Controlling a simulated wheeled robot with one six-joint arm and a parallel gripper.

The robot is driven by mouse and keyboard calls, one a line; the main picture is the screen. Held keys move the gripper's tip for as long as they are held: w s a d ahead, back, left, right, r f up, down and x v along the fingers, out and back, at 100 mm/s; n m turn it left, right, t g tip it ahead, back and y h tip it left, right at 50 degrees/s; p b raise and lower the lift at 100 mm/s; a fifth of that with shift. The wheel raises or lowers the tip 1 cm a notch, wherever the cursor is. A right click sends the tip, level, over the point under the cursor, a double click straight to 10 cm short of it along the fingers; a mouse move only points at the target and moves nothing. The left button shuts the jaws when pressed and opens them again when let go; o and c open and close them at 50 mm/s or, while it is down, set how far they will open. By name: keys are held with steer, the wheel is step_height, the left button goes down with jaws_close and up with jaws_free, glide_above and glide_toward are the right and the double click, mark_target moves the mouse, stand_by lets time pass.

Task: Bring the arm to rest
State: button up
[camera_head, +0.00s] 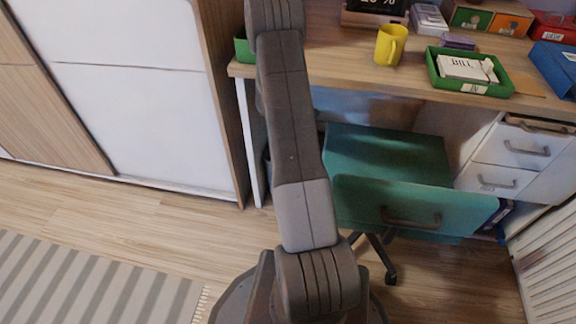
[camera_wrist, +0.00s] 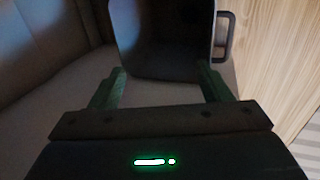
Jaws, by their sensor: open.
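My arm (camera_head: 295,135) rises from my base at the bottom of the head view and leaves through the top edge. My gripper is out of that view. In the wrist view my gripper (camera_wrist: 160,82) shows two green fingers spread well apart, with nothing held between them. A dark, rounded, bin-like shape (camera_wrist: 162,45) lies beyond the fingertips; I cannot tell what it is or how far away.
The desk (camera_head: 330,72) carries a yellow mug (camera_head: 389,45) and a green tray (camera_head: 432,75) with papers. A green chair (camera_head: 390,165) stands before it. A white sliding-door wardrobe (camera_head: 150,120) is left. Floor (camera_head: 150,222) beside the striped rug (camera_head: 80,285) is clear.

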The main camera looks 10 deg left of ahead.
steer(key=b+x, duration=0.5)
steer(key=x, duration=0.9)
steer(key=shift+r+p, duration=1.5)
steer(key=shift+r, duration=0.55)
